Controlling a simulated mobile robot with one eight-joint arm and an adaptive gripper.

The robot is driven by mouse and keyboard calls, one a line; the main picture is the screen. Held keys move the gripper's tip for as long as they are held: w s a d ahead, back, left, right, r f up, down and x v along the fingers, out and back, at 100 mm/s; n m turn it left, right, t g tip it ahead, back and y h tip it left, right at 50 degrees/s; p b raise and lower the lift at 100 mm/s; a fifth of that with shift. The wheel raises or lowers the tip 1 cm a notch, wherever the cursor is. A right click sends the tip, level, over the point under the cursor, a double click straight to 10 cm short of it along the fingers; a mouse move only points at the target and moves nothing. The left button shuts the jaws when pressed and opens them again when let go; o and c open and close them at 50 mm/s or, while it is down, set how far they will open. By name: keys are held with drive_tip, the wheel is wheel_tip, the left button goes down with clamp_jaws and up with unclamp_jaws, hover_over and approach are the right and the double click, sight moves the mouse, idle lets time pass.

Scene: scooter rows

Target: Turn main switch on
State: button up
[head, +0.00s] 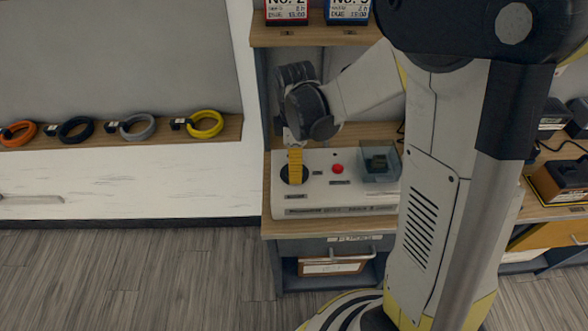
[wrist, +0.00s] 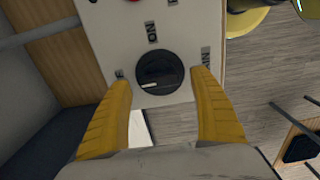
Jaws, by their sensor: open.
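The main switch (wrist: 159,73) is a round black rotary knob with a pale mark, set in a white control box (head: 335,200). In the wrist view an "ON" label sits above the knob, and other lettering, partly covered, lies to its left and right. My gripper (wrist: 162,90) is open, its two yellow fingers on either side of the knob. I cannot tell whether they touch it. In the head view my gripper (head: 294,168) points down over the knob's black disc and hides most of it.
On the box are a red button (head: 337,168) and a clear-covered compartment (head: 380,163). A shelf (head: 300,37) with numbered signs stands above. Several coloured rings, including a yellow one (head: 205,124), lie on a ledge at left. A drawer handle (head: 338,257) is below the box.

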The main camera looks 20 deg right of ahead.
drive_tip(key=shift+f, duration=0.6)
drive_tip(key=c, duration=1.2)
drive_tip(key=shift+m, duration=0.4)
drive_tip(key=m, duration=0.3)
drive_tip(key=shift+m, duration=0.3)
drive_tip(key=m, duration=0.4)
drive_tip(key=shift+m, duration=0.3)
drive_tip(key=m, duration=0.8)
drive_tip(key=shift+m, duration=0.6)
